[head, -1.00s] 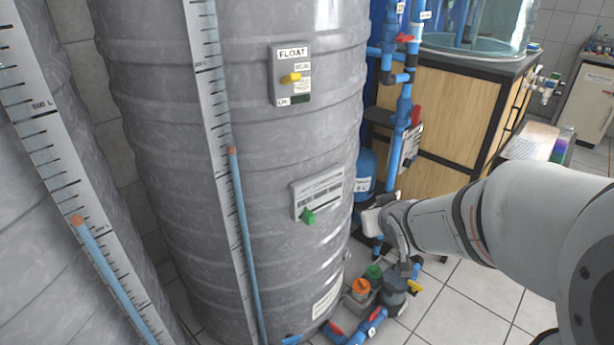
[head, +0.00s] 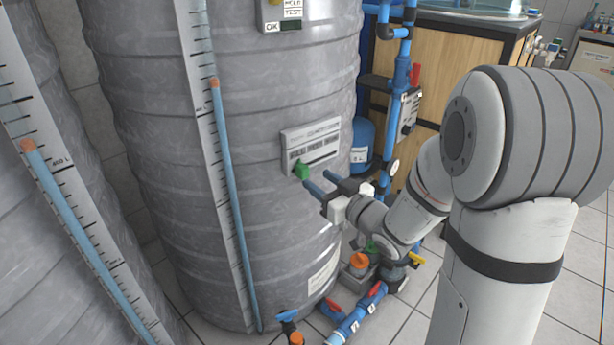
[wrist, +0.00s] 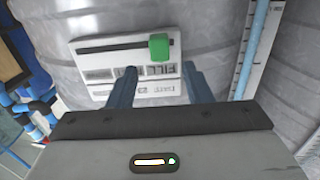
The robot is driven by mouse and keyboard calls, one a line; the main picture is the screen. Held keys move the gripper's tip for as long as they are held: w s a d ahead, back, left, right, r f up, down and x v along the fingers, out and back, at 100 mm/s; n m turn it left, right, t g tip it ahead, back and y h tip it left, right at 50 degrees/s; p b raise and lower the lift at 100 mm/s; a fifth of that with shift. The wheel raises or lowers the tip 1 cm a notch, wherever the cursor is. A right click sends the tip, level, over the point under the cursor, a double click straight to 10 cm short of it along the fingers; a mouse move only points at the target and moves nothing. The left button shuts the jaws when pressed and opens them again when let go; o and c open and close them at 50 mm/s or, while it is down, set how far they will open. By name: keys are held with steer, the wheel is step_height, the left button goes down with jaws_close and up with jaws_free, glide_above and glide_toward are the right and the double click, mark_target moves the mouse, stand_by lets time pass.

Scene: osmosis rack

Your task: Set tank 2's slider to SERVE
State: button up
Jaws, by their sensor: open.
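A green slider knob (head: 301,170) sits near the left end of the slot on a white label plate (head: 318,143) on the grey tank. In the wrist view, seen turned round, the knob (wrist: 159,46) is near the slot's right end. The plate's lettering (wrist: 160,70) is upside down and only partly legible, with FILL readable. My gripper (head: 314,180) is open, its two blue fingers pointing at the plate just right of and below the knob. In the wrist view the fingertips (wrist: 160,72) stand apart with the knob beyond them, not gripped. No tank number is legible.
A float panel (head: 284,14) is higher on the same tank. A level gauge (head: 222,150) runs down its left side. Blue pipes (head: 401,95) and a wooden cabinet (head: 440,85) stand to the right. Valves and pipes (head: 360,310) lie on the floor below.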

mark_target(306, 171)
steer(key=shift+b+x, duration=0.35)
steer(key=shift+x, duration=2.45)
steer(key=shift+c, duration=0.5)
jaws_close()
